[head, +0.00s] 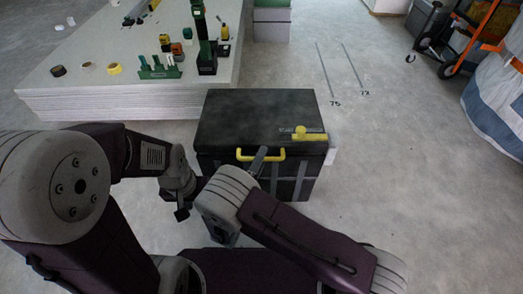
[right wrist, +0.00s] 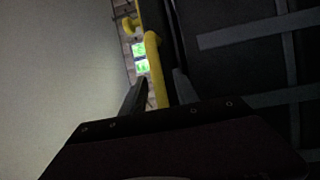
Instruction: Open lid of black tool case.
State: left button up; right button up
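The black tool case (head: 250,112) stands on the floor in the middle of the head view. Its lid is down. A yellow handle (head: 274,156) is on its near face; in the right wrist view the yellow bar (right wrist: 156,75) passes between my finger tips. My right gripper (head: 260,157) is at the handle, and in the right wrist view (right wrist: 160,82) its fingers stand apart, with gaps visible beside the bar. My left gripper (head: 182,212) hangs left of the case, clear of it; its finger opening cannot be made out.
A yellow object with a knob (head: 308,135) lies on the lid at the right. Behind left, a low stack of pale panels (head: 115,100) carries tools and tape rolls. An orange-framed cart (head: 482,40) stands far right. The floor right of the case is clear.

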grip_shut()
dwell(1.4)
